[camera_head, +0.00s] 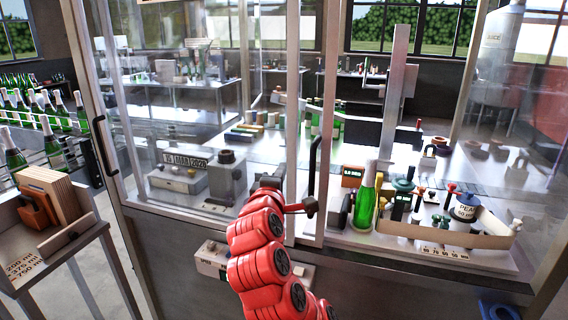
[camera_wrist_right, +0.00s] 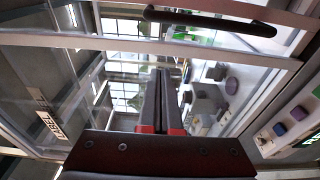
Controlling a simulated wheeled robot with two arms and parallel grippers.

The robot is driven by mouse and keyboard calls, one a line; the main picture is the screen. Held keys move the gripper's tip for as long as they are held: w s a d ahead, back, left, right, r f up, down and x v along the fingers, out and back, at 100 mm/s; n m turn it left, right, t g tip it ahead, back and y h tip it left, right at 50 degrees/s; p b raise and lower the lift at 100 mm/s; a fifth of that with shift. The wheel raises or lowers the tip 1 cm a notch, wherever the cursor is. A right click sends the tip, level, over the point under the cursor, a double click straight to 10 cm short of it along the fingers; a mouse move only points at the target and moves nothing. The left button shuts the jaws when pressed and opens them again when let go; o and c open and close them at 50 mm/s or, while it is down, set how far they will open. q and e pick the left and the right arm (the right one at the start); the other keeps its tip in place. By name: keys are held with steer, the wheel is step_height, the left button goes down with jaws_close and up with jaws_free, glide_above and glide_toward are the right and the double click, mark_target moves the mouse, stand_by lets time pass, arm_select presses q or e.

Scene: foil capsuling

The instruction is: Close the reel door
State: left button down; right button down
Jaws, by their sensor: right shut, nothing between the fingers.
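A glazed door panel with a pale frame (camera_head: 292,90) stands in the front of the machine enclosure. A dark vertical bar handle (camera_head: 314,165) is on the upright stile beside the opening; the handle also crosses the top of the right wrist view (camera_wrist_right: 210,20). My right gripper (camera_head: 271,179) is at the end of the red arm, just left of that handle and apart from it. Its fingers (camera_wrist_right: 162,98) are shut and empty, pointing towards the glass. I cannot tell which panel is the reel door. My left gripper is not in view.
A second dark handle (camera_head: 104,145) is on the left frame post. Right of the stile the enclosure is open, with a green bottle (camera_head: 365,203) and a tray (camera_head: 440,236) of small parts. A stand (camera_head: 58,262) with boxes is at lower left.

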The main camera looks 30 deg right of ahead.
steer(key=p+x, duration=0.4)
steer(key=x, duration=0.6)
steer(key=shift+s+d, duration=0.1)
steer(key=shift+d, duration=0.05)
steer(key=s, duration=0.1)
steer(key=s+d+p, duration=0.1)
steer(key=s, duration=0.1)
steer(key=shift+s+d+p, duration=0.25)
steer(key=shift+d+p, duration=0.05)
steer(key=shift+p, duration=0.1)
